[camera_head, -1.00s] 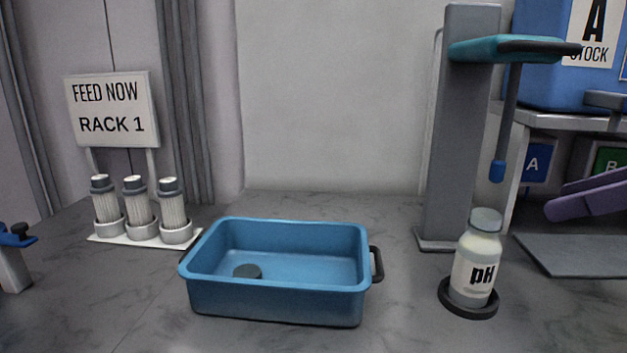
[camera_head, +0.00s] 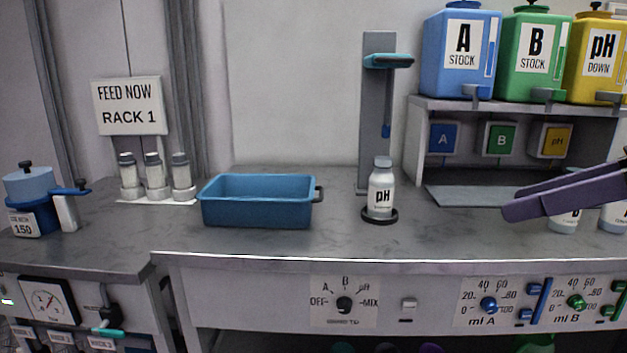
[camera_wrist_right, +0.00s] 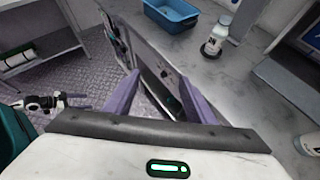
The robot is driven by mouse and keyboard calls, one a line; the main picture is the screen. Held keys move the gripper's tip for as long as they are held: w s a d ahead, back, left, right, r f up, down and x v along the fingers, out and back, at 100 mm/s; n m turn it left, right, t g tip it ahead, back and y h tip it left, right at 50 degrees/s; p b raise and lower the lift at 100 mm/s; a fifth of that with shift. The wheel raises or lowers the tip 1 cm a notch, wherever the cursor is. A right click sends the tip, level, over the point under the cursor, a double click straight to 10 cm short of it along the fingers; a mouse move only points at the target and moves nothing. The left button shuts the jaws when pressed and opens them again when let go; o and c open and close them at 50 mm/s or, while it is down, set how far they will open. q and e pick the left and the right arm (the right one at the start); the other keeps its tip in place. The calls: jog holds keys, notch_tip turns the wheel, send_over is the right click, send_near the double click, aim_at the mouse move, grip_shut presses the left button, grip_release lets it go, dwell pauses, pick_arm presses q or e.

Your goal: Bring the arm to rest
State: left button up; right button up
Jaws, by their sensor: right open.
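My right gripper (camera_head: 513,202) has purple fingers and reaches in from the right edge of the head view, in front of the stock shelf. In the right wrist view its two fingers (camera_wrist_right: 158,96) stand wide apart with nothing between them. The gap faces the bench's front edge and the floor below. The white pH bottle (camera_head: 381,194) stands upright on a black round base (camera_head: 380,219), well left of the gripper. It also shows in the wrist view (camera_wrist_right: 217,35).
A blue tray (camera_head: 258,214) sits mid-bench, beside a grey stand (camera_head: 376,100). Three tubes stand in a rack under the RACK 1 sign (camera_head: 128,105). Stock tanks (camera_head: 461,55) fill a shelf at right, with small bottles (camera_head: 565,219) behind the gripper.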

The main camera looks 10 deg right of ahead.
jog(key=w+a+f+m+y+p, duration=0.35)
jog(key=w+a+m+y, duration=0.25)
jog(key=a+y, duration=0.4)
jog(key=w+d+f+m+t+h+p, duration=0.15)
jog(key=f+m+t+h, duration=0.35)
jog(key=m, duration=0.5)
jog(key=w+d+f+m+t+h+p, duration=0.1)
jog(key=w+f+m+t+h+p, duration=0.15)
jog(key=f+m+t, duration=0.55)
jog(key=s+a+f+m+g+h+p, duration=0.1)
jog(key=s+f+m+g+h, duration=0.25)
jog(key=f+m, duration=0.4)
jog(key=s+a+f+m+g+h, duration=0.15)
jog(key=f+m+g+h, duration=0.25)
jog(key=f, duration=0.6)
pick_arm(q)
notch_tip(320, 180, up, 6)
jog(key=p, duration=0.1)
jog(key=shift+w+a+r+y+p, duration=0.25)
jog(key=shift+w+a+y+p, duration=0.1)
jog(key=shift+w, duration=0.1)
pick_arm(e)
jog(key=s+a+f+m+g, duration=0.2)
jog(key=s+a+f+g, duration=0.1)
jog(key=s+f, duration=0.3)
jog(key=s+a+f+m+g, duration=0.3)
jog(key=s+a+f, duration=0.2)
jog(key=s, duration=0.4)
jog(key=shift+s+f, duration=0.15)
jog(key=shift+f, duration=0.75)
